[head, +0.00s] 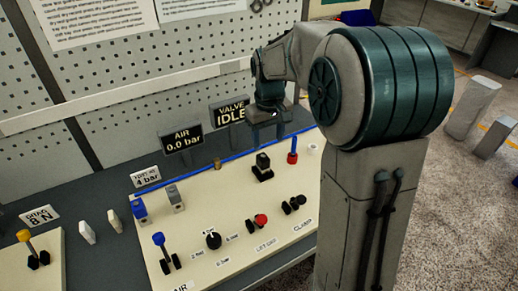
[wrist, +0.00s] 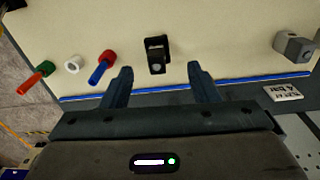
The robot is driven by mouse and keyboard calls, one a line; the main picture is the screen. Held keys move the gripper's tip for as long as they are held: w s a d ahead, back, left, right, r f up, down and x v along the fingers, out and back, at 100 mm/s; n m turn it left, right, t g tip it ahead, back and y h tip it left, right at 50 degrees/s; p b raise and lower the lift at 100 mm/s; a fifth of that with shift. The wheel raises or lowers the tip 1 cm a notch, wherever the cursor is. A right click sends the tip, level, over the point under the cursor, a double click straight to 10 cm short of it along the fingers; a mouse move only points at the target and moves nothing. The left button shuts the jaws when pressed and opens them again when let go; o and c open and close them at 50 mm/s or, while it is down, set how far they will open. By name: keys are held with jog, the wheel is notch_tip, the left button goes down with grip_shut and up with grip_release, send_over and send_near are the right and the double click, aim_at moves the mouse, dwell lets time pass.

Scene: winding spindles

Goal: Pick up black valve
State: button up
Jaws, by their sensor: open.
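The black valve (head: 262,168) is a small upright black block with a grey top, standing on the cream panel (head: 225,190). In the wrist view the black valve (wrist: 158,55) shows from above, with a round grey spot. My gripper (head: 268,115) hangs above and behind the valve in the head view. In the wrist view my gripper (wrist: 159,74) has its two dark fingers spread wide and empty. The valve lies between the lines of the fingers, slightly ahead of their tips. I see no contact.
A blue rod in a red collar (wrist: 102,68) stands close to one finger. A white ring (wrist: 72,64) and a red rod in a green collar (wrist: 36,80) lie farther left. A grey block (wrist: 293,45) is at right. Signs (head: 182,138) stand behind the panel.

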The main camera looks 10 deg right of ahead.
jog(key=p, duration=0.1)
send_over(263, 156)
jog(key=shift+n+g, duration=0.3)
notch_tip(263, 156, down, 10)
jog(key=shift+s+d+r+p, duration=0.15)
jog(key=shift+r+p, duration=0.1)
jog(key=shift+p, duration=0.45)
jog(key=shift+w+f+p, duration=0.2)
jog(key=shift+f+p, duration=0.75)
jog(key=shift+f, duration=1.7)
jog(key=c, duration=1.1)
